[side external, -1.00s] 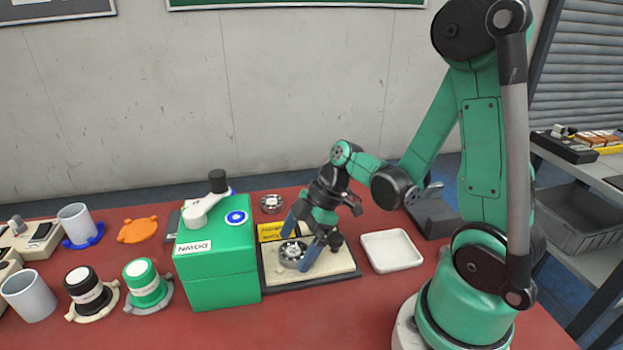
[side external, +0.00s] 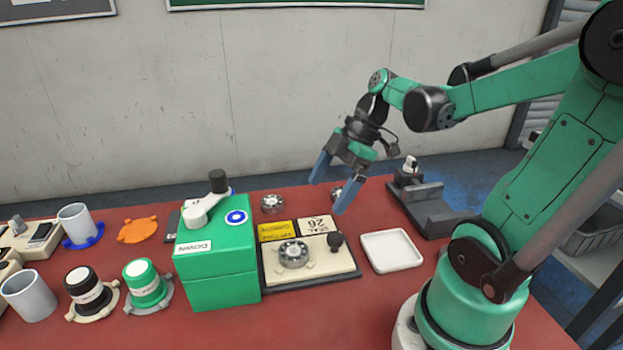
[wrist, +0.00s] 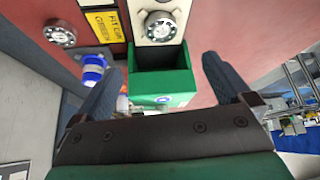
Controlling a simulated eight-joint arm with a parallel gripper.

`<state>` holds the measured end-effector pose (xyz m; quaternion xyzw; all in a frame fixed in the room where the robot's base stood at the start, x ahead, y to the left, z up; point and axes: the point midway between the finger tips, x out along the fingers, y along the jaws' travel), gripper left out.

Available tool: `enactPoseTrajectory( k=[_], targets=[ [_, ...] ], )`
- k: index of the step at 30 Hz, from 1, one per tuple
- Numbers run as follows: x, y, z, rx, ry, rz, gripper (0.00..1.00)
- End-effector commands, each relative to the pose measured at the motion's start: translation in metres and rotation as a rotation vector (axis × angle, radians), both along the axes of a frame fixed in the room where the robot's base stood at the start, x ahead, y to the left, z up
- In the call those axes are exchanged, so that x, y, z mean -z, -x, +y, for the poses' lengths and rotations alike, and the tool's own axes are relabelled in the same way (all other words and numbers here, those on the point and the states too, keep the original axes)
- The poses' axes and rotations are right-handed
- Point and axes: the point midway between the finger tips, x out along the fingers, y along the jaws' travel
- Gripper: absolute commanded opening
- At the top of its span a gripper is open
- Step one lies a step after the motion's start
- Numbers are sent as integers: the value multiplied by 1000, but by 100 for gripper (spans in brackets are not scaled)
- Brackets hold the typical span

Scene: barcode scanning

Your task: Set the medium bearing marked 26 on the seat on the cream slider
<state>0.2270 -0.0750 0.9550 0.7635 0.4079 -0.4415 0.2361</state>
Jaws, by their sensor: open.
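A metal bearing (side external: 293,253) lies flat on the seat of the cream slider (side external: 335,264), between small cream tabs; any marking on it is too small to read. The same bearing shows in the wrist view (wrist: 162,27) on the cream slider (wrist: 142,13). My gripper (side external: 330,190) is open and empty, raised in the air behind and above the slider, clear of the bearing. In the wrist view its two blue fingers stand wide apart with nothing between them.
A green box (side external: 215,275) stands left of the slider. Other bearings lie behind it, one at the left (side external: 272,203) and one partly hidden near my gripper (side external: 337,194). A card (side external: 318,226) reads 26. An empty white tray (side external: 391,251) sits at right.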

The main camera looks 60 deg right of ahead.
Motion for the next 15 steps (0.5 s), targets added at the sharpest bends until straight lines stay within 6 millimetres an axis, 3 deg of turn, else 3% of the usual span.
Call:
enactPoseTrajectory(
  k=[5, 10, 15],
  targets=[
    [-3, 0, 4, 59, 20, 31, 98],
    [2, -8, 26, 347, 96, 95, 98],
    [1, -19, 49, 693, 103, 35, 98]
  ],
)
